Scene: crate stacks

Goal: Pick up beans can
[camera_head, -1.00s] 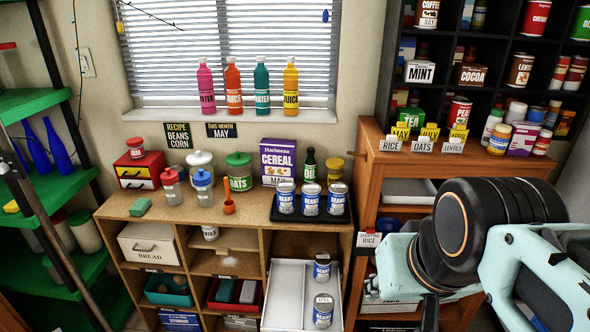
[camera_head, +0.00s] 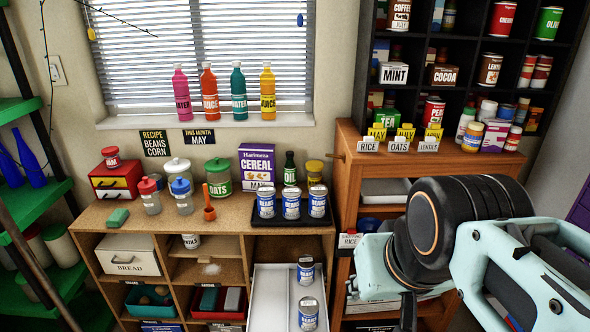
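Three beans cans with blue-and-white labels stand in a row on a black tray (camera_head: 287,223) on top of the wooden cabinet: a left one (camera_head: 266,204), a middle one (camera_head: 291,205) and a right one (camera_head: 317,205). Two more similar cans stand in the pulled-out white drawer (camera_head: 272,298) below: one farther back (camera_head: 305,270) and one nearer (camera_head: 309,314). My arm's dark and pale-blue links fill the lower right, to the right of the drawer. My gripper's fingertips are not visible, so I cannot see its opening.
A purple cereal box (camera_head: 257,167), a dark green bottle (camera_head: 290,168) and a yellow-lidded jar (camera_head: 315,172) stand behind the tray. A taller wooden cabinet (camera_head: 343,160) stands close on the right. Bare counter (camera_head: 155,230) shows at front left.

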